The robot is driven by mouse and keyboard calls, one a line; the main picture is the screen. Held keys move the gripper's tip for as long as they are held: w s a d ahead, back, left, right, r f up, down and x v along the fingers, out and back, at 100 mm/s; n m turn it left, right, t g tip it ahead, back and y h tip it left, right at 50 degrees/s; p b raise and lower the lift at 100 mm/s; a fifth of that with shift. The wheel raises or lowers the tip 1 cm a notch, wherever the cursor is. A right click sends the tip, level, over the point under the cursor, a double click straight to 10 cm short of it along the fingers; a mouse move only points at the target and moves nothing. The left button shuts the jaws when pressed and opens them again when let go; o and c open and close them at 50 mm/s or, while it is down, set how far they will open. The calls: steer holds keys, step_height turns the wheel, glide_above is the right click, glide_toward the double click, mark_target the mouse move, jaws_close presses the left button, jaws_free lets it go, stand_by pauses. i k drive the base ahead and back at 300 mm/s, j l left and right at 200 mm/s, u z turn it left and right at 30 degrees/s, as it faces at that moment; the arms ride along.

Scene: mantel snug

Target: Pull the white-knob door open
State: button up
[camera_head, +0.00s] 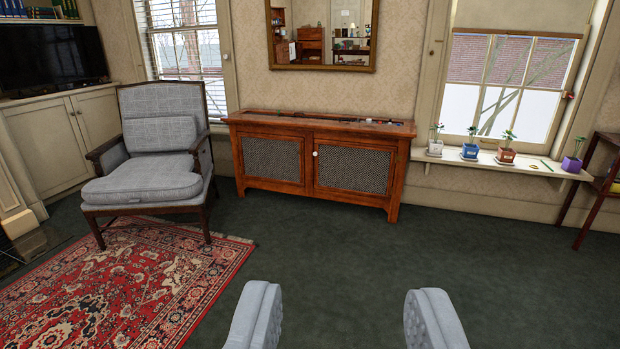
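A low reddish-brown wooden cabinet (309,133) stands against the far wall, with two dark mesh-panelled doors. A small white knob (316,153) sits near the left edge of its right door (353,170). This door looks shut, and so does the left door (272,158), on which I see no knob. My gripper (343,318) shows as two light grey fingers at the bottom of the picture. They are wide apart with only dark carpet between them. My gripper is well short of the cabinet and touches nothing visible.
Dark green carpet (340,245) lies clear between me and the cabinet. A grey armchair (155,190) and red patterned rug (150,285) are to the left. A windowsill (480,160) with several potted plants and a dark wooden stand (595,190) are to the right.

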mark_target(349, 168)
steer(key=i+j+u, duration=0.1)
steer(key=i+u, duration=0.35)
steer(key=i, duration=1.45)
steer(key=i+z, duration=0.15)
steer(key=i, duration=0.3)
steer(key=i+j+z, duration=0.15)
steer(key=i, duration=0.3)
steer(key=i+j+z, duration=0.1)
steer(key=i, duration=0.35)
steer(key=i+j+z, duration=0.15)
steer(key=i, duration=0.3)
steer(key=i+j+z, duration=0.35)
steer(key=i+j, duration=0.1)
steer(key=i, duration=0.05)
